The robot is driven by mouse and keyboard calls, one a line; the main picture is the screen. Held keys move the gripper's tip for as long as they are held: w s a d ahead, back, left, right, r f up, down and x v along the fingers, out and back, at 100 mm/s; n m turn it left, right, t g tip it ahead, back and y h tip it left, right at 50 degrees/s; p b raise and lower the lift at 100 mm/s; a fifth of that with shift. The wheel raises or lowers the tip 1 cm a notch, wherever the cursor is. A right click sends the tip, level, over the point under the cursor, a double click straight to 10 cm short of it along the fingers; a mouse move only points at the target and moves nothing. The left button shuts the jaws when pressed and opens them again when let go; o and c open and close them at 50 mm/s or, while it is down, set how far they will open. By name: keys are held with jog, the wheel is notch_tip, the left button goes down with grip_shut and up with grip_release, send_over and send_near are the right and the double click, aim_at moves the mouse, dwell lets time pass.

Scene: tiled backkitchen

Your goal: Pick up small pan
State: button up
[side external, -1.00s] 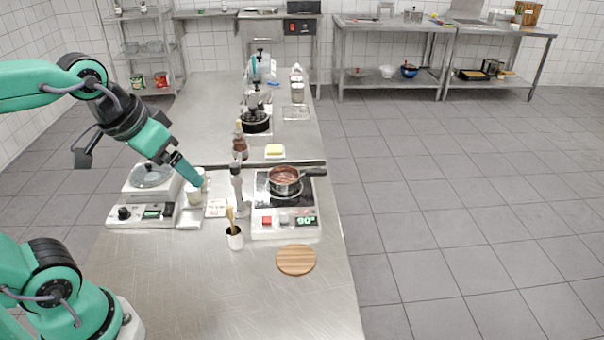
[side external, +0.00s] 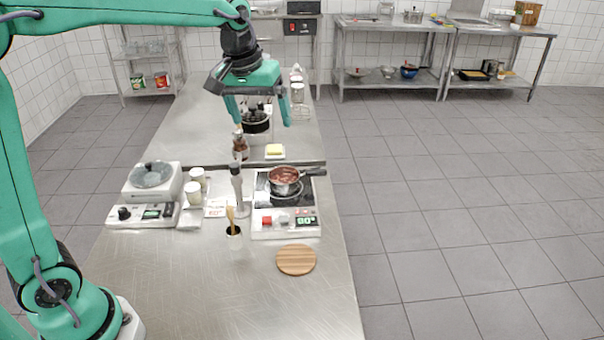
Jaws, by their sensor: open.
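A small pan (side external: 284,184) with a reddish-brown content sits on the black top of a hot plate (side external: 286,219). Its dark handle (side external: 314,172) points to the right. My gripper (side external: 262,122) is open and empty, with its two teal fingers spread and pointing down. In the picture it appears above and behind the pan, in front of a dark lidded pot (side external: 256,127). It is clear of the pan.
A round wooden board (side external: 296,259) lies in front of the hot plate. Butter on a dish (side external: 275,151) is behind. The front of the counter is clear.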

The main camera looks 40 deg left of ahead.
jog(key=w+f+n+g, duration=0.1)
jog(key=w+f+n, duration=0.1)
jog(key=w+f, duration=0.6)
jog(key=n+g, duration=0.1)
jog(key=n, duration=0.1)
send_over(314, 170)
jog(key=f, duration=0.6)
jog(key=shift+s+f, duration=0.3)
jog(key=shift+f, duration=0.05)
jog(key=shift+w+f+g, duration=0.25)
jog(key=shift+f+g, duration=0.05)
jog(key=shift+f, duration=4.15)
jog(key=c, duration=1)
jog(key=shift+r, duration=0.25)
